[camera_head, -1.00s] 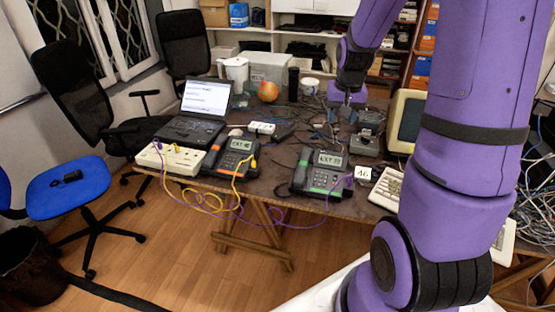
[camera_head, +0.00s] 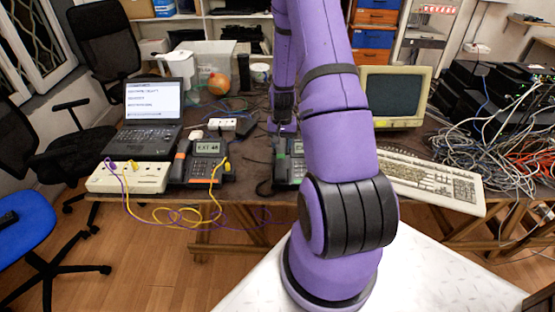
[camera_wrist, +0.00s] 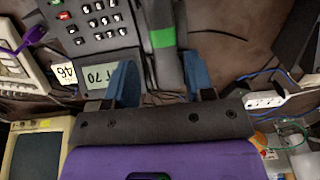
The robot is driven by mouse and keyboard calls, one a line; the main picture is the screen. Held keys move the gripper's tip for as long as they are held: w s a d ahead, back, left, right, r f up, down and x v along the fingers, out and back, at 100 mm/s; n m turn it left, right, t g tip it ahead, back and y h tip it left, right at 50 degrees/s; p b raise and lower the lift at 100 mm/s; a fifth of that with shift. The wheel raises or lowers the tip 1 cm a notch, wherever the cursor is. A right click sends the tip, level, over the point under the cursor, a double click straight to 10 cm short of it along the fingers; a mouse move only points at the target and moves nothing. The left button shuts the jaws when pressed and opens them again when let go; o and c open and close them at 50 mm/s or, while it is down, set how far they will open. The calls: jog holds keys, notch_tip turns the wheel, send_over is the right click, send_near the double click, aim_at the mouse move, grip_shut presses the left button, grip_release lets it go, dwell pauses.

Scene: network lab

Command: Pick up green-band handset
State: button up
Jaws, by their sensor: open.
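The green-band handset (camera_wrist: 163,38) is dark grey with a bright green band and lies on its desk phone (camera_wrist: 100,38), beside the keypad and a display reading upside down. In the wrist view my gripper (camera_wrist: 158,68) is open. Its two blue fingers appear on either side of the handset's near end, with a gap to each side. I cannot tell how far the fingertips are above it. In the head view the green-band phone (camera_head: 282,172) is mostly hidden behind my purple arm, and the fingertips are hidden too.
A phone with an orange-band handset (camera_head: 181,163) stands to the left, by a white socket box (camera_head: 130,178) with purple and yellow cables. A laptop (camera_head: 150,105) is behind them. A keyboard (camera_head: 430,180) and monitor (camera_head: 392,98) stand to the right.

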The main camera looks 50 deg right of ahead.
aim_at(281, 155)
jog(key=shift+w+d+f, duration=0.1)
jog(key=shift+w+f, duration=0.05)
jog(key=shift+f, duration=1.7)
jog(key=shift+w+f, duration=0.15)
jog(key=shift+f, duration=1.7)
